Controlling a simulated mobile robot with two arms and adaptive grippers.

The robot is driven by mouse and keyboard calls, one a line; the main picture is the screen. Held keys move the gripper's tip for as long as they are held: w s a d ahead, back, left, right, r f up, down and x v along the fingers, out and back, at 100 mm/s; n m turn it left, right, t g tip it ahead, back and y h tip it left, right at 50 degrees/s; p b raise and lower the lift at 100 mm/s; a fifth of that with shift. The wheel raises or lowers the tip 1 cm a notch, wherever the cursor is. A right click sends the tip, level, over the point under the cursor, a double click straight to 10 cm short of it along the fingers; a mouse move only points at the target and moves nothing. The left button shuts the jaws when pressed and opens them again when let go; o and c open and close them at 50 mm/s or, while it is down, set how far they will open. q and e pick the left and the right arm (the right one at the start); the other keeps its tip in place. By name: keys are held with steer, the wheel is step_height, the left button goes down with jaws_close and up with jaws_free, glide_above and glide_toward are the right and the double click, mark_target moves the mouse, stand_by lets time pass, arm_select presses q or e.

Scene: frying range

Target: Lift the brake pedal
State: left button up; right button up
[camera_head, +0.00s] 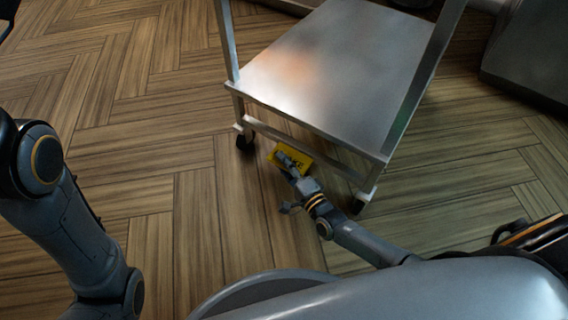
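The brake pedal (302,154) is a small yellow plate low at the near side of a metal cart (335,65), close to the floor between two casters. My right gripper (287,170) reaches down to it, and its front end overlaps the pedal in the picture. I cannot tell whether the fingers touch the pedal, lie under it or are shut on it. The gripper covers part of the pedal. My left arm shows at the left, but its gripper is out of view.
The cart stands on dark casters, one (245,141) left of the pedal and one (358,204) right of it. Its lower crossbar runs just above the pedal. Dark equipment (530,50) stands at the upper right. The wooden floor (150,130) to the left is clear.

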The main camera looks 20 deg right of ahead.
steer(key=v, duration=1.2)
